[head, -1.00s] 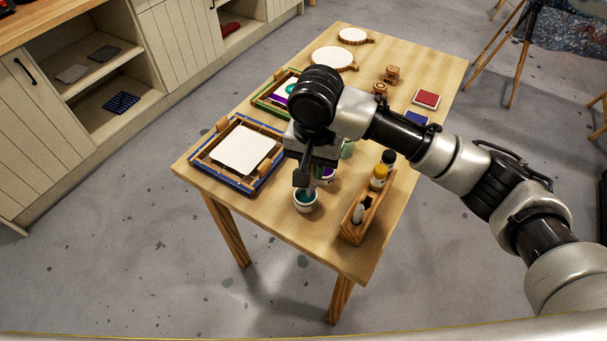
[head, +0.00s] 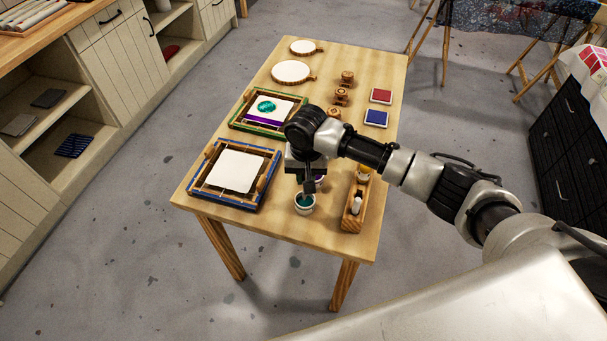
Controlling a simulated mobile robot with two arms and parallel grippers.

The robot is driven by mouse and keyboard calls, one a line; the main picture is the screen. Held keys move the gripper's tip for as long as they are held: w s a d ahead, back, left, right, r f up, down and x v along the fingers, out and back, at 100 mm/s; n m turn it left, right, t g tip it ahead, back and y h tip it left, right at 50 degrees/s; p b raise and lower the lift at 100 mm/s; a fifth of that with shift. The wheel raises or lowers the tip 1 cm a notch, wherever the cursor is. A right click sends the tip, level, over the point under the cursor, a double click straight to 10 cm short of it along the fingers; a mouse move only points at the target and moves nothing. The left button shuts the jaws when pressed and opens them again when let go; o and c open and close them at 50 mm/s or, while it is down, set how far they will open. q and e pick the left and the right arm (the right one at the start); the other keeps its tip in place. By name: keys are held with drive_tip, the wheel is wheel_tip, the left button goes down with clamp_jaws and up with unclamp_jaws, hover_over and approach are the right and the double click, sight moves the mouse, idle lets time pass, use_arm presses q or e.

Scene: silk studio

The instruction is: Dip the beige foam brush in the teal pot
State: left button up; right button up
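The teal pot (head: 304,208), a small white cup with teal paint, stands near the front edge of the wooden table. My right gripper (head: 309,186) points down directly above it. Its fingers look close together, and a slim piece, which I take to be the beige foam brush (head: 306,197), reaches from them to the pot's mouth. The brush is mostly hidden, so its colour and how deep its tip sits are unclear. My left gripper is not in view.
A wooden holder (head: 347,222) with bottles stands right of the pot. A blue-edged frame (head: 203,195) with a white sheet lies left, a green-edged frame (head: 236,123) behind it. Another pot (head: 319,182) is partly hidden behind the gripper. The table's front edge is clear.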

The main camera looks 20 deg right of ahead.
drive_tip(key=shift+f+b, duration=0.65)
drive_tip(key=shift+f, duration=0.05)
drive_tip(key=shift+a+f, duration=0.1)
drive_tip(key=shift+f, duration=0.4)
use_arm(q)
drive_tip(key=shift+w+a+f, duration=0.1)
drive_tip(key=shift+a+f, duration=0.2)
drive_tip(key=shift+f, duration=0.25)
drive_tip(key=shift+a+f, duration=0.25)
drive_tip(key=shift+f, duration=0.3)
use_arm(e)
drive_tip(key=shift+f, duration=1.3)
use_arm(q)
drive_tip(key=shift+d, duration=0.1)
use_arm(e)
wheel_tip(320, 180, up, 7)
drive_tip(key=p, duration=0.8)
drive_tip(key=shift+f, duration=0.1)
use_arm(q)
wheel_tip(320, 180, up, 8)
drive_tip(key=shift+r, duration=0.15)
use_arm(e)
drive_tip(key=shift+f, duration=0.1)
